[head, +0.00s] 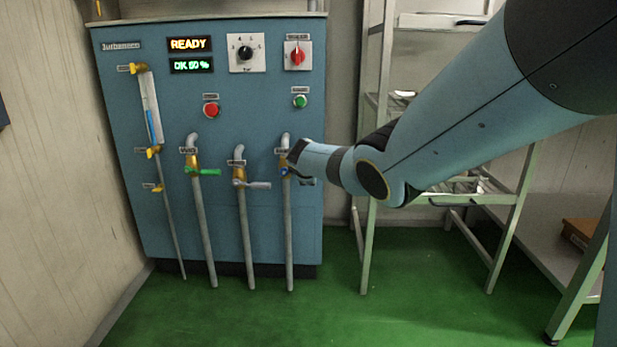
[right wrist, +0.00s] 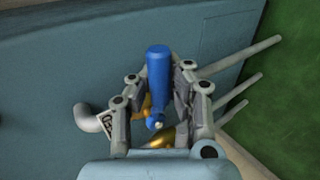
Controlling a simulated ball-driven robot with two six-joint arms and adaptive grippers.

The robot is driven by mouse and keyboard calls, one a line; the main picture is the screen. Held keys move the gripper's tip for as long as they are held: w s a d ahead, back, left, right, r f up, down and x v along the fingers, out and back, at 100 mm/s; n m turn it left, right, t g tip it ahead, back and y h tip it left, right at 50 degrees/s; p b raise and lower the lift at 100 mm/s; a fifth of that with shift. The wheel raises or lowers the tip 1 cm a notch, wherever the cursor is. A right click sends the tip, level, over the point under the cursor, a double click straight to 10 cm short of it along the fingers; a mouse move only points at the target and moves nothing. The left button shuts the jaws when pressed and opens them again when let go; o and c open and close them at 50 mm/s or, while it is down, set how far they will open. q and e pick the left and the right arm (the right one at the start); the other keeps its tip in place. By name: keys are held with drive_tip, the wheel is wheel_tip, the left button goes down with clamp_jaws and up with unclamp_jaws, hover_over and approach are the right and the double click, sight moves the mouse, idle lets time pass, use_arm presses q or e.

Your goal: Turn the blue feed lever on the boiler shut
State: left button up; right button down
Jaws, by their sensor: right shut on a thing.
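The boiler (head: 222,130) is a blue cabinet against the wall. Its blue feed lever sits on the rightmost pipe valve and is mostly hidden behind my right gripper (head: 290,166) in the head view. In the right wrist view the blue lever (right wrist: 158,80) lies between the two fingers of my right gripper (right wrist: 157,105), which is shut on it. A brass valve body (right wrist: 155,138) shows beneath the lever. The lever's angle to its pipe is hard to tell. My left gripper is not in view.
A green lever (head: 205,171) and a grey lever (head: 252,184) are on the valves to the left. A red button (head: 211,110), a green button (head: 300,101) and a red switch (head: 297,57) are above. A metal rack (head: 375,170) stands to the right.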

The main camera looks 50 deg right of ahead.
drive_tip(key=shift+s+a+f, duration=0.15)
drive_tip(key=shift+a+f, duration=0.1)
drive_tip(key=shift+f, duration=0.2)
drive_tip(key=c, duration=1.2)
unclamp_jaws()
drive_tip(key=shift+r, duration=0.4)
drive_tip(key=shift+r, duration=0.1)
drive_tip(key=v, duration=1.1)
drive_tip(key=shift+s+a+r, duration=0.15)
drive_tip(key=shift+a, duration=0.15)
